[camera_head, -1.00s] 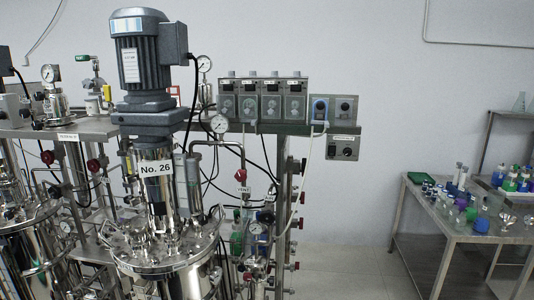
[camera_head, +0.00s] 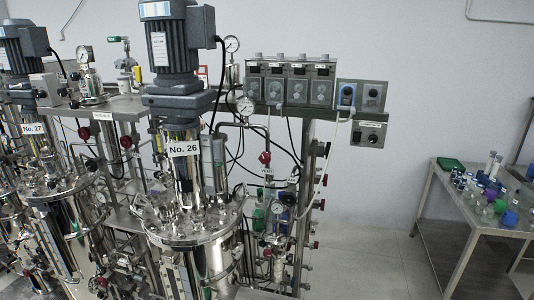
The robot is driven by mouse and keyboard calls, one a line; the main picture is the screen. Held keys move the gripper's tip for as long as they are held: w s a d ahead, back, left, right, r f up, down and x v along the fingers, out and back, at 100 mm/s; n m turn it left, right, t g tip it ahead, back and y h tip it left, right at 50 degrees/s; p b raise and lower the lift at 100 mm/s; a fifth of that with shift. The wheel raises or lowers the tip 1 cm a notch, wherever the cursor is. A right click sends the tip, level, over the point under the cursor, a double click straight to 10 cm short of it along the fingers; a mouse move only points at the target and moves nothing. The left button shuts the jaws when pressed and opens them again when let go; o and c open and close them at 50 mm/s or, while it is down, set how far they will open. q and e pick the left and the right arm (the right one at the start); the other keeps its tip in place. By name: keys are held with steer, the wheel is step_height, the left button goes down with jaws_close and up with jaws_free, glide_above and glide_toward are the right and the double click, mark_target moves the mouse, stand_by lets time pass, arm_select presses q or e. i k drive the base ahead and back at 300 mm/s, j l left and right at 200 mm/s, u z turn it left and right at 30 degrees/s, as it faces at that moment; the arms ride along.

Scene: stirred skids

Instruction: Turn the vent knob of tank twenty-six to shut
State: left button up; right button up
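Tank twenty-six (camera_head: 190,230) is a shiny steel vessel left of centre, under a grey motor (camera_head: 178,50). Its white plate reads "No. 26" (camera_head: 184,149). A red knob (camera_head: 264,157) sits on the piping to the right of the tank, with a small white tag (camera_head: 267,171) just below it. The tag seems to read "VENT", but it is too small to be sure. I cannot tell whether the knob stands open or shut. Neither of my grippers is in view.
Tank No. 27 (camera_head: 33,128) stands at the left. Control boxes (camera_head: 292,82) hang above the piping, with cables and several other red knobs below. A steel table (camera_head: 475,215) with bottles stands at the right. The floor (camera_head: 365,262) between is clear.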

mark_target(265, 158)
steer(key=i+l, duration=0.1)
steer(key=i, duration=0.35)
steer(key=i+l+u, duration=0.1)
steer(key=i, duration=0.4)
